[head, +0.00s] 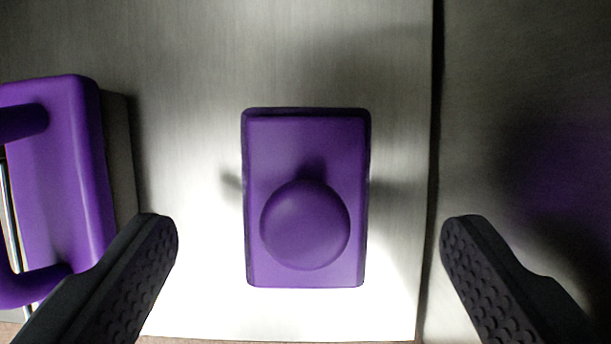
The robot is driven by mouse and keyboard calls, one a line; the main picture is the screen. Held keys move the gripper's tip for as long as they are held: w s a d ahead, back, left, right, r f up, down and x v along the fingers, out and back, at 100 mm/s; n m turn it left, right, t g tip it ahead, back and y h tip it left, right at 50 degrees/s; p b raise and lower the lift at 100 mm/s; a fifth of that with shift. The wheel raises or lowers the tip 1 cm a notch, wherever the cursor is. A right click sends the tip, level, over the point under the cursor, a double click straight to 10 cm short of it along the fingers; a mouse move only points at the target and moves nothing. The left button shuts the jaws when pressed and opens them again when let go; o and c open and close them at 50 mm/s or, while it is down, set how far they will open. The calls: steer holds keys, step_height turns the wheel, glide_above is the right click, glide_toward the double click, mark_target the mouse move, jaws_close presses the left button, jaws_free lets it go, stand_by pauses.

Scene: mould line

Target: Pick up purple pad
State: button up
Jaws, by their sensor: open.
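The purple pad (306,140) is a rectangular block with a round purple knob (305,226) on top. It lies near the middle of the view on a pale brushed-metal surface (190,60). My gripper (309,230) is open, with one dark textured finger to the left of the pad and one to the right. Both fingers are apart from the pad, with a clear gap on each side. Nothing is between the fingertips except the view of the pad. The height of the fingers above the pad is hard to tell.
Another purple piece (75,170) with a handle-like bar stands at the left edge, partly behind the left finger. A dark seam (436,130) runs down right of the pad, with a darker metal panel (500,80) beyond. The surface above the pad is clear.

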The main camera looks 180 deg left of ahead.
mark_target(306, 217)
steer(key=shift+x, duration=2.4)
steer(key=c, duration=1.2)
steer(key=shift+o, duration=0.2)
steer(key=shift+r, duration=0.15)
steer(key=shift+r, duration=0.55)
step_height(306, 217, up, 2)
steer(key=shift+r, duration=0.1)
steer(key=s, duration=1.8)
steer(key=shift+a, duration=0.1)
